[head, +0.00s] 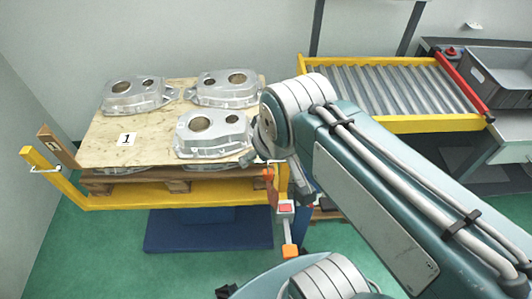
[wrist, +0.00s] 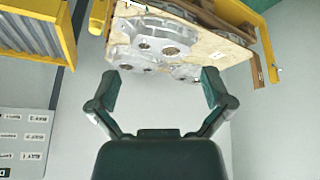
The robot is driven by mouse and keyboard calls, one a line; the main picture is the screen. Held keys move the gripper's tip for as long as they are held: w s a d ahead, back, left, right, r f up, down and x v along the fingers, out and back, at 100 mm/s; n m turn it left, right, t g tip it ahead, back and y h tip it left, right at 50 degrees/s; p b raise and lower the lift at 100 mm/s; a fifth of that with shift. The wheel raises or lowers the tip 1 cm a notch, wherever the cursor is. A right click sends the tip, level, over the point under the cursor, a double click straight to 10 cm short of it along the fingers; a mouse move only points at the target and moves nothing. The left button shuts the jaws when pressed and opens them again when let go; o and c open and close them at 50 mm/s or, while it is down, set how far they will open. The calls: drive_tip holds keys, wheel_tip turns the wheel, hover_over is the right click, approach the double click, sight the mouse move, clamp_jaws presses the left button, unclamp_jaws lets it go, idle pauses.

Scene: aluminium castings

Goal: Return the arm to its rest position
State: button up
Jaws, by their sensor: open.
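My arm reaches across the right half of the head view, its teal link running from the lower right up to a grey joint. My gripper (wrist: 158,92) is open and empty in the wrist view, its two dark green fingers spread apart. Beyond the fingers, with a gap, the wrist view shows aluminium castings (wrist: 150,45) on a plywood board (wrist: 212,42). In the head view the castings (head: 138,95) lie on the board (head: 104,143) at the upper left. The arm hides the area behind it, and the gripper's fingers cannot be made out in the head view.
A yellow frame (head: 150,200) surrounds the pallet under the board. A roller conveyor (head: 400,90) with yellow rails stands at the upper right, with a red bar (head: 462,80) at its end. A grey crate (head: 500,75) stands beyond it. Green floor at the lower left is clear.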

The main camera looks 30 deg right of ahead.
drive_tip(key=shift+s+f+m, duration=0.35)
drive_tip(key=shift+s+m, duration=0.35)
drive_tip(key=shift+s, duration=0.05)
drive_tip(key=shift+c, duration=0.3)
drive_tip(key=c, duration=0.5)
drive_tip(key=shift+s, duration=0.1)
drive_tip(key=shift+c, duration=0.2)
